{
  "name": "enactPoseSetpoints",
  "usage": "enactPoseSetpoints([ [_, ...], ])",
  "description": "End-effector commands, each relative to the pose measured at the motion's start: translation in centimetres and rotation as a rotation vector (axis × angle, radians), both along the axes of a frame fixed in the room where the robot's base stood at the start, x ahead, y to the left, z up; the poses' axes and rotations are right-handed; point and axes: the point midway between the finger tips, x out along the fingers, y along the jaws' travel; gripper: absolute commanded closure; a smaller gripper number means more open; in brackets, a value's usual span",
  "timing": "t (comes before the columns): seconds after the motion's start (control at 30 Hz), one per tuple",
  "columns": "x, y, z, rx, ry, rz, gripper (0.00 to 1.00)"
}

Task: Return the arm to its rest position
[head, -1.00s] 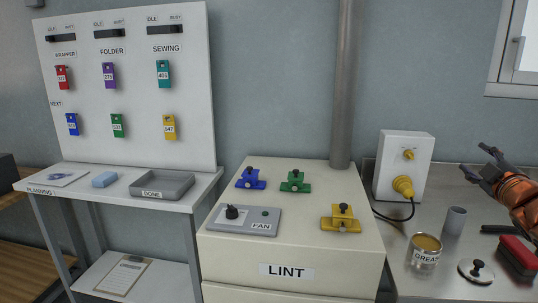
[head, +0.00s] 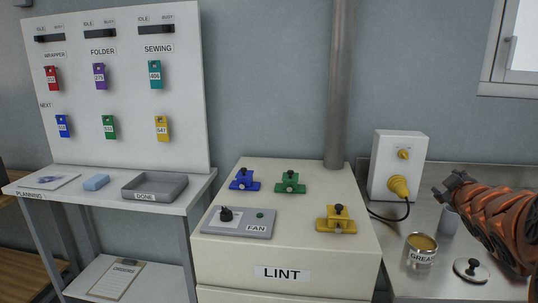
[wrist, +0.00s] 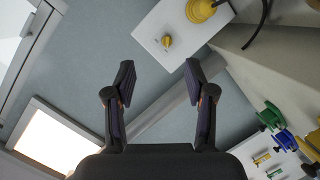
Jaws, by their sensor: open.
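My gripper (head: 456,186) is at the right of the head view, on the orange arm, above the metal counter (head: 418,269) and to the right of the white box with the yellow plug. In the wrist view my gripper (wrist: 158,85) has its two dark fingers spread apart with nothing between them. Behind the fingers are the grey wall and a grey pipe. The arm hides part of the counter's right side.
A grey cup (head: 449,220), a grease tin (head: 421,249) and a black-knobbed lid (head: 471,270) stand close below my arm. The white box (head: 397,160) has a yellow plug and cable. The LINT cabinet (head: 285,285) carries blue, green and yellow clamps and a fan switch.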

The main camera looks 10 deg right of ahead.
Motion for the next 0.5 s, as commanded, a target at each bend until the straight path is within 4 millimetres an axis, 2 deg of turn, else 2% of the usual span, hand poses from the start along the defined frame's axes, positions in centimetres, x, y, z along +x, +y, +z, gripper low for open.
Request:
enactPoseSetpoints([
  [0.07, 0.1, 2.1, -1.9, 0.077, 0.05, -0.031, 0.45],
  [0.23, -1.4, 6.6, -6.9, 0.254, 0.193, -0.116, 0.45],
  [0.37, -3.7, 10.8, -10.8, 0.385, 0.32, -0.175, 0.45],
  [0.5, -6.9, 15.6, -14.7, 0.508, 0.467, -0.228, 0.45],
])
